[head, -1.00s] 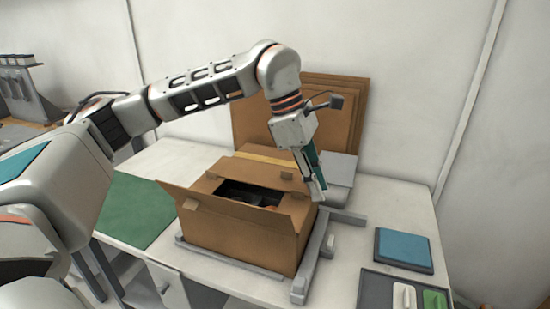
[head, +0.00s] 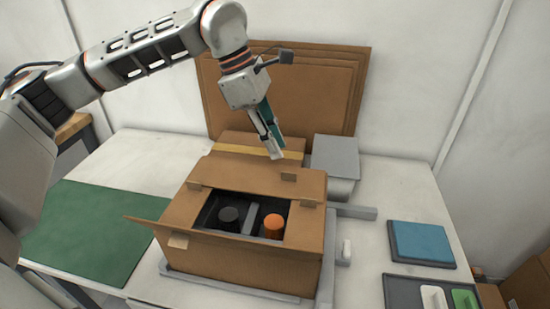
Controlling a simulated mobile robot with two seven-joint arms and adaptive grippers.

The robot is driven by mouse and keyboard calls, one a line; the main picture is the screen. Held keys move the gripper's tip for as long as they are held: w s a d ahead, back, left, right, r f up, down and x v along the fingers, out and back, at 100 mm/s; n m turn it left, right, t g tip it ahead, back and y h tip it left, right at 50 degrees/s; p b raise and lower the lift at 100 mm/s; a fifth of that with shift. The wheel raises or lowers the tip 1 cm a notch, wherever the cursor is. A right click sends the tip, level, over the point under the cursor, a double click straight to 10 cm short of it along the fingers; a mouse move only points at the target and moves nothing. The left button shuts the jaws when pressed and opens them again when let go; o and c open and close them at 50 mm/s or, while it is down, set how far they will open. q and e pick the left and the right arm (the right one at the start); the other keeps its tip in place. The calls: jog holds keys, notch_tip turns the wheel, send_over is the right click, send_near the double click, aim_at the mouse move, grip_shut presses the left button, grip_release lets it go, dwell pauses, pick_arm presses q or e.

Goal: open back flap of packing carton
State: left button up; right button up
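The brown packing carton (head: 245,262) stands on the white table with its middle open. Inside are a dark round part (head: 229,216) and an orange round part (head: 274,224), either side of a grey divider. A flap (head: 146,232) sticks out at the carton's left. The back flap (head: 245,174) is a cardboard panel along the far edge; I cannot tell its exact tilt. My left gripper (head: 276,150) points down just behind and above that panel, with nothing visible in it. Its fingers overlap in this view, so their opening is unclear. My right gripper is out of view.
Cardboard with a yellow strip (head: 258,147) lies behind the carton, before leaning brown sheets (head: 330,85). A grey box (head: 336,155) stands at back right. A grey frame (head: 235,287) surrounds the carton's base. A green mat (head: 85,230) and blue pad (head: 420,243) lie either side.

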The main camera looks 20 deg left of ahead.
aim_at(288, 173)
pick_arm(q)
jog(key=x, duration=0.7)
jog(key=shift+w+f, duration=0.1)
jog(key=shift+f, duration=0.25)
grip_shut()
